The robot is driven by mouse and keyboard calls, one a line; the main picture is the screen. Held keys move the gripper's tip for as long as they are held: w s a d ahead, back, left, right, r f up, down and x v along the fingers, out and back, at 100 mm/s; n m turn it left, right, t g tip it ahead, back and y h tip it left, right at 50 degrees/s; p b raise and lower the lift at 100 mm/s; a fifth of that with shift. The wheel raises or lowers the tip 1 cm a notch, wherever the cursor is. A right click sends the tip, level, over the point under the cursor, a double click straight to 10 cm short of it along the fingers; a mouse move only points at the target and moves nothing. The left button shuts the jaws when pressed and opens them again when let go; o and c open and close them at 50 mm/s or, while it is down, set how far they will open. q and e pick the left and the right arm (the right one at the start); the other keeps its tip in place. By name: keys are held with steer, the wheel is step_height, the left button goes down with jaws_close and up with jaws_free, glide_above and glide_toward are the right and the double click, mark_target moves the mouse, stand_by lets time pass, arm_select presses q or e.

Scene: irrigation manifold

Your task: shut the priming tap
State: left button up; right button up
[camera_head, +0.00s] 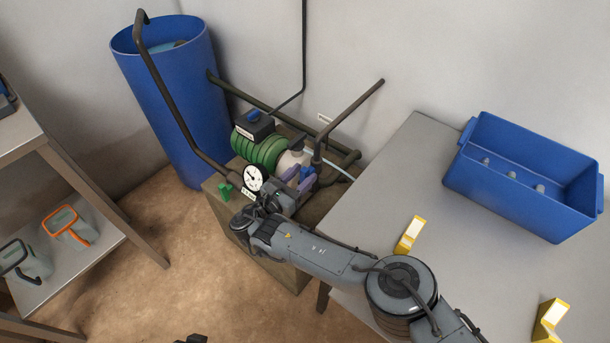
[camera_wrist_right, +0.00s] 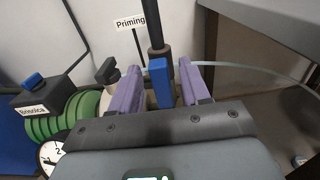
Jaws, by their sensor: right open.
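The priming tap has a blue handle (camera_wrist_right: 159,82), which stands upright in the right wrist view in front of a dark pipe and near the "Priming" label (camera_wrist_right: 131,23). In the head view the blue handle (camera_head: 307,171) is small and partly covered by my gripper. My right gripper (camera_wrist_right: 160,90) is open, with one purple finger on each side of the blue handle and a gap visible on both sides. It also shows in the head view (camera_head: 298,178) over the pump. The tap's body is hidden behind the gripper.
A green pump (camera_head: 262,150) with a blue-knobbed dark box and a pressure gauge (camera_head: 254,178) sits close left of the gripper. A blue barrel (camera_head: 170,100), dark pipes and a grey table (camera_head: 385,180) surround the area.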

steer(key=shift+x, duration=0.9)
jaws_close()
